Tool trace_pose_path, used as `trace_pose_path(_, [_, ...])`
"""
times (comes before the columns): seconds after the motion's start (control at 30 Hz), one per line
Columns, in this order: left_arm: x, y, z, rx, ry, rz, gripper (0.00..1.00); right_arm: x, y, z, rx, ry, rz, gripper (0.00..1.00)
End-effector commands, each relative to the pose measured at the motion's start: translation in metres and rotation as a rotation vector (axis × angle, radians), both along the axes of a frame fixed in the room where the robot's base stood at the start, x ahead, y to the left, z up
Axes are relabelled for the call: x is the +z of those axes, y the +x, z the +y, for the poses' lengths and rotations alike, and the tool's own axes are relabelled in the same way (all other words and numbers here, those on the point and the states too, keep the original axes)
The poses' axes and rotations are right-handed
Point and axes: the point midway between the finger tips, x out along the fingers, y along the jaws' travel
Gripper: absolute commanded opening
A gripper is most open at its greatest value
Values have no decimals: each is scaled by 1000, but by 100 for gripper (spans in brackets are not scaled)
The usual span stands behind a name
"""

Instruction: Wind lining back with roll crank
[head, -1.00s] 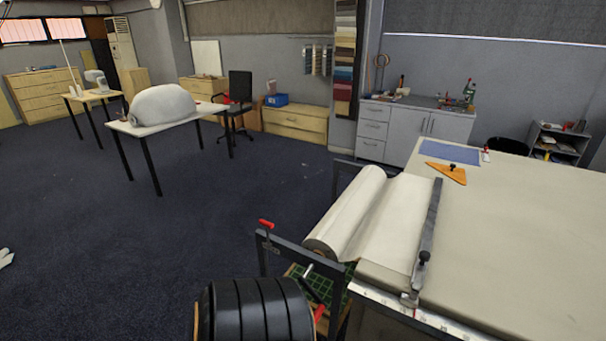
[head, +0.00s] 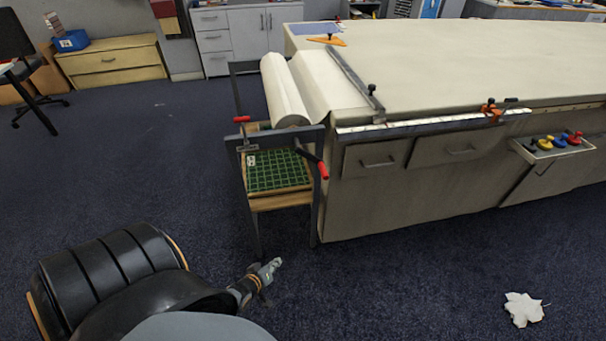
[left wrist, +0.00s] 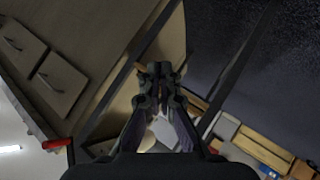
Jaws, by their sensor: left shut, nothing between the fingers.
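The roll of white lining (head: 285,90) lies in a dark metal frame at the left end of the long table. Lining runs from it onto the tabletop under a metal bar (head: 355,78). The roll crank (head: 323,170), with a red grip on a dark arm, hangs at the frame's near right corner. Another red-handled lever (head: 241,119) is at the frame's left. My left gripper (head: 276,267) is shut and empty, low in front of the frame and apart from the crank. It also shows in the left wrist view (left wrist: 160,70), with a red grip (left wrist: 57,143) at lower left. My right gripper is not in view.
A green gridded mat (head: 277,172) sits on a shelf under the roll. The cloth table (head: 450,60) has drawers and a side tray (head: 553,148) of colored items. A clamp (head: 492,110) grips its front edge. A white scrap (head: 523,309) lies on the otherwise open carpet.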

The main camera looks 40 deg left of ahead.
Motion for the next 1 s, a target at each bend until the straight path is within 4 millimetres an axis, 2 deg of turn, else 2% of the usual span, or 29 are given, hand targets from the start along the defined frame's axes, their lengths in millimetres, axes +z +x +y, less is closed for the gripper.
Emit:
trace_pose_path(0.03, [17, 39, 8, 77, -149, -213, 0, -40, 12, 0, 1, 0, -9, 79])
trace_pose_path(0.1, [78, 75, 12, 145, -399, -480, 0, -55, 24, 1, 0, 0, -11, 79])
trace_pose_path(0.2, [152, 96, 9, 167, -724, -746, 0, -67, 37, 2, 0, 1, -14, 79])
trace_pose_path(0.3, [199, 100, 5, 153, -940, -887, 0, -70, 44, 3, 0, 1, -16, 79])
trace_pose_path(0.33, [207, 100, 5, 151, -980, -910, 0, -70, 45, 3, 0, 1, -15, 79])
trace_pose_path(0.43, [222, 100, 4, 143, -1038, -943, 0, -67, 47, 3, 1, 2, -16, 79])
trace_pose_path(0.57, [225, 103, 4, 144, -1040, -944, 0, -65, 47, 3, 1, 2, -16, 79])
trace_pose_path(0.67, [229, 115, 6, 143, -1038, -944, 0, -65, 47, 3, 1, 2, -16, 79])
trace_pose_path(1.0, [249, 184, 14, 144, -1036, -945, 0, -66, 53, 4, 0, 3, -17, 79])
